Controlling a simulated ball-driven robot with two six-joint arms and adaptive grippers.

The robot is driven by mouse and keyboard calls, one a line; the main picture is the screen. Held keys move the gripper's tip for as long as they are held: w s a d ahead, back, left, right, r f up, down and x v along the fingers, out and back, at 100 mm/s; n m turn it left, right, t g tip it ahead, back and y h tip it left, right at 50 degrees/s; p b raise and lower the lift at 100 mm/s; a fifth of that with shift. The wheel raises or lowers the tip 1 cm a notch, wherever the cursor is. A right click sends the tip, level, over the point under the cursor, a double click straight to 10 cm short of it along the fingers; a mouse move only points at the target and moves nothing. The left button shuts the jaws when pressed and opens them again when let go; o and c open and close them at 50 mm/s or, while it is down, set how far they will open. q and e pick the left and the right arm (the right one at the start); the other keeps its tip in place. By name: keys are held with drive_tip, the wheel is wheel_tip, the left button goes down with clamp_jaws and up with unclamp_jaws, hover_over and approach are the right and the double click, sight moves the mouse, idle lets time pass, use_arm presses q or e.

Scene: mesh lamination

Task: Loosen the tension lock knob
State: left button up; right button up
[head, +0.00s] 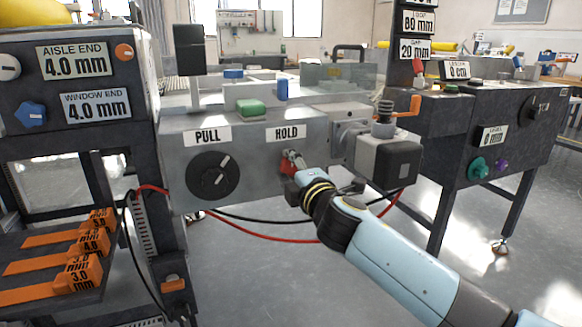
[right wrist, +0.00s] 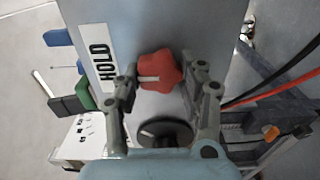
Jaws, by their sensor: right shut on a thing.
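The tension lock knob is a red lobed knob (head: 288,166) on the grey panel, just below the HOLD label (head: 286,132). In the right wrist view the red knob (right wrist: 161,71) shows a pale mark line on its face. My right gripper (head: 292,160) is at the knob and hides part of it in the head view. In the right wrist view its two fingers (right wrist: 160,85) are on either side of the knob, shut on it. My left gripper is not in view.
A black PULL dial (head: 213,176) is left of the knob. A grey motor box (head: 388,163) sticks out at right. Red and black cables (head: 262,238) hang below the panel. Orange blocks (head: 88,242) lie at lower left. Open floor shows below.

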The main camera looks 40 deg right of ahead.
drive_tip(key=shift+f, duration=0.1)
drive_tip(key=o, duration=1.2)
drive_tip(key=shift+c, duration=0.2)
drive_tip(key=v, duration=1.2)
